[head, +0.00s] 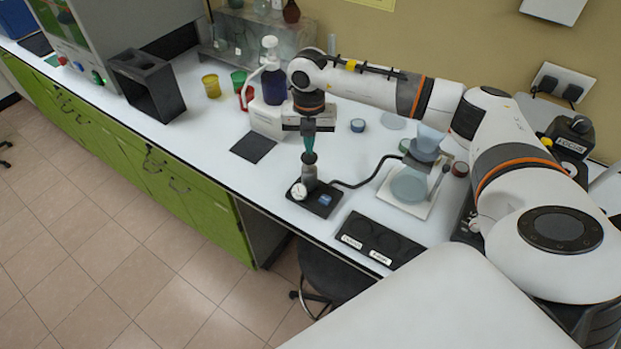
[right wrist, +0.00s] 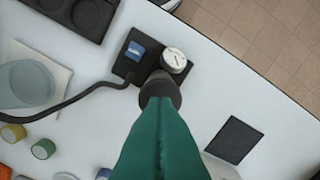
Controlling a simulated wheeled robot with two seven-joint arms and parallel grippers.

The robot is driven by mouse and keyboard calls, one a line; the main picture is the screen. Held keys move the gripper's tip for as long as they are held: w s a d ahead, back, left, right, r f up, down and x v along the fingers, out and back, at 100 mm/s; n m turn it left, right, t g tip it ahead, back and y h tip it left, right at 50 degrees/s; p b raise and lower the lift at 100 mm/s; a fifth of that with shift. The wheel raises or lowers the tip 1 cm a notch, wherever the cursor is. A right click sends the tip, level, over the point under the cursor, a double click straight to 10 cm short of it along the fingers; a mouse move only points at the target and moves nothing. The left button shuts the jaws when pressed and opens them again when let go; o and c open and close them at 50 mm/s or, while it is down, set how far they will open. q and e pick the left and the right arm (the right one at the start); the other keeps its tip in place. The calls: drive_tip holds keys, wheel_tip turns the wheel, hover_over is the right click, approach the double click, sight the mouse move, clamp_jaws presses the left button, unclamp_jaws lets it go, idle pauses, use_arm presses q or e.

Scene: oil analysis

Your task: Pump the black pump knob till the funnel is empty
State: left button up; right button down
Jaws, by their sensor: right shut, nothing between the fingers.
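The black pump knob (head: 309,158) tops a grey pump body (head: 309,178) on a small black base with a round white gauge (head: 299,191) and a blue switch (head: 325,200). My right gripper (head: 309,149) points down with its green fingers shut and empty, right above the knob. In the right wrist view the fingertips overlap the knob (right wrist: 160,92); I cannot tell whether they touch. The pale blue funnel (head: 428,142) stands above a round flask (head: 410,184) on a white tray; its liquid level is hard to tell. My left gripper is not in view.
A black hose (head: 365,184) runs from the pump toward the flask. A black plate (head: 378,240) with labels lies near the front edge. A dark square mat (head: 253,147) lies left of the pump. A bottle with dark liquid (head: 274,85) stands behind my gripper.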

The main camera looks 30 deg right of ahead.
drive_tip(key=shift+f+b, duration=1.25)
drive_tip(key=shift+f, duration=0.6)
drive_tip(key=shift+r+p, duration=1.2)
drive_tip(key=shift+r, duration=0.7)
drive_tip(key=shift+r, duration=0.1)
drive_tip(key=shift+r+p, duration=1.65)
drive_tip(key=shift+r, duration=0.8)
drive_tip(key=shift+f, duration=0.1)
